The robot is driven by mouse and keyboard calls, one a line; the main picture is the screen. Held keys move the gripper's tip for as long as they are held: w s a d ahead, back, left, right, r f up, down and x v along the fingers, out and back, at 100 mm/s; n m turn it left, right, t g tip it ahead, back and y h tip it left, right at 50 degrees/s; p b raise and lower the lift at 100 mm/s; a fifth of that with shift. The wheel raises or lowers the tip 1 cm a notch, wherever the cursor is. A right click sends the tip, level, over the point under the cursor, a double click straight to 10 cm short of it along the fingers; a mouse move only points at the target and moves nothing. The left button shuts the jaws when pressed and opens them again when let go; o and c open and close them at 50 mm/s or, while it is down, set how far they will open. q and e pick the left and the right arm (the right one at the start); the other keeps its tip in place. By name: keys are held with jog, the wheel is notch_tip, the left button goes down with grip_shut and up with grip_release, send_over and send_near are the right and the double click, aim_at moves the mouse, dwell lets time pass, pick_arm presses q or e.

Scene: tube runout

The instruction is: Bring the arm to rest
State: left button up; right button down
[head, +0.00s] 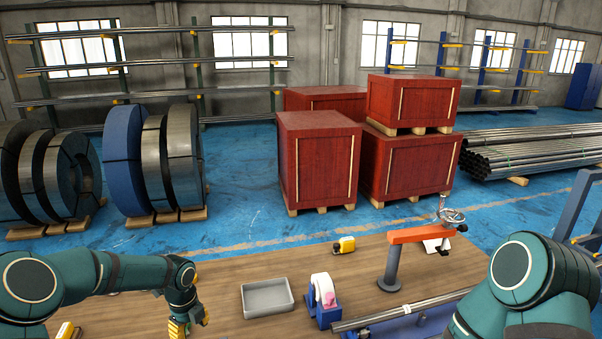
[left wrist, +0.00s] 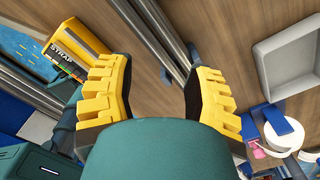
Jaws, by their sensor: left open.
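My left gripper (head: 190,322) hangs over the left part of the wooden table (head: 225,255), left of the grey tray. In the left wrist view its two yellow fingers (left wrist: 158,70) are spread wide, with nothing between their tips. Metal tubes (left wrist: 160,35) run past beyond the fingers; I cannot tell how far below they are. My right arm comes in at the right of the head view, but its gripper is out of view.
A grey tray (head: 267,298), a dispenser with a white roll (head: 323,298) and a yellow tool (head: 345,245) stand on the table. A tube (head: 405,312) lies near the orange-armed stand (head: 420,234). A yellow box marked STRAP (left wrist: 75,50) is beside the left fingers.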

pick_arm(q)
jog(key=s+d+f+n+h, duration=0.1)
jog(key=s+d+f+n, duration=0.1)
jog(key=s+d+n, duration=0.3)
jog(key=s+d+f+n+h, duration=0.2)
jog(key=s+d+f+n, duration=0.1)
jog(key=s+d+n, duration=0.3)
jog(key=s+d+f+n+t+h, duration=0.1)
jog(key=s+d+f+n, duration=0.2)
jog(key=s+d+n, duration=0.3)
jog(key=shift+d+n+h, duration=0.4)
jog(key=shift+d, duration=0.5)
jog(key=s+n+t, duration=0.1)
jog(key=s+n, duration=0.5)
jog(key=n, duration=0.1)
notch_tip(320, 180, down, 9)
jog(key=n+b, duration=0.1)
jog(key=b, duration=0.7)
jog(key=shift+s+f+y, duration=0.2)
jog(key=shift+s+y, duration=0.2)
jog(key=shift+a, duration=0.1)
jog(key=shift+c, duration=0.5)
pick_arm(e)
notch_tip(320, 180, down, 9)
jog(key=shift+s+a+r, duration=0.2)
jog(key=shift+s, duration=0.15)
